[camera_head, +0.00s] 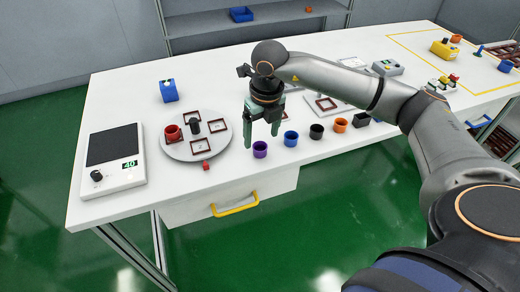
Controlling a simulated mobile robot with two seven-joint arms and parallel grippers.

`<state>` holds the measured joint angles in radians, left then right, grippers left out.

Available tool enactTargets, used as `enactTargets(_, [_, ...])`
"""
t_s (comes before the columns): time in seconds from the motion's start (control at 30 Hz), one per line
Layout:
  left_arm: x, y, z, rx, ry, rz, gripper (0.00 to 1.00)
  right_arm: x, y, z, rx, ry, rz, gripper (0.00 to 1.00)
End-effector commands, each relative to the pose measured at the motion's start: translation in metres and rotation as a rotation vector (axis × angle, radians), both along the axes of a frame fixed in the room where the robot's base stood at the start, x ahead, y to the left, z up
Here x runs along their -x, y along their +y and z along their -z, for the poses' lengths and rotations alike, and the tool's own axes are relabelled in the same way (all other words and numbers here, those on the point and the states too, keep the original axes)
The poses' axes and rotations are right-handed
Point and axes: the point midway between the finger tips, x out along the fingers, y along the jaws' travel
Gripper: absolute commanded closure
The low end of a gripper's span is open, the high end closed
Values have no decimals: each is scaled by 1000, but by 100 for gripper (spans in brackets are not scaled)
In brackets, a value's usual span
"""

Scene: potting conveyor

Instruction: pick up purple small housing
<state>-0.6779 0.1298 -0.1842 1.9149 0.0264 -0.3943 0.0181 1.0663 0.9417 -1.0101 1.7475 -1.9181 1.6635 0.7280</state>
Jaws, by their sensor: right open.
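The purple small housing (260,149) is a short round cup standing upright near the front edge of the white table. My right gripper (262,138) hangs from above with its green fingers pointing down. It is open, with one finger to the left of the purple housing and the other to the right and slightly behind. The housing's rim shows just below the fingertips, and I cannot tell whether they touch it. My left gripper does not show.
A row of blue (291,138), black (316,131) and orange (340,124) housings stands to the right. A round turntable (180,151) with red frames and a small red block (206,165) lie left. A scale (113,160) stands at far left. The front edge is close.

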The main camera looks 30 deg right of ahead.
Motion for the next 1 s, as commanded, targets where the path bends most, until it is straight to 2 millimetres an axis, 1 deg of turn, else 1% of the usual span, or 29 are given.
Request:
enactTargets(0.2, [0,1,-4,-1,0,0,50,-5,-1,33,0,6,-1,18])
enactTargets(0.3, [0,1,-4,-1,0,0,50,-7,-1,43,0,4,-1,18])
enactTargets(0.4, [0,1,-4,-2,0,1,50,-8,-2,47,0,2,0,18])
enactTargets(0.6, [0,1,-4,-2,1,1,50,-8,-2,47,-1,2,-1,19])
enactTargets(1.0, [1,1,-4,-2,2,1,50,-8,-1,46,-1,2,-1,64])
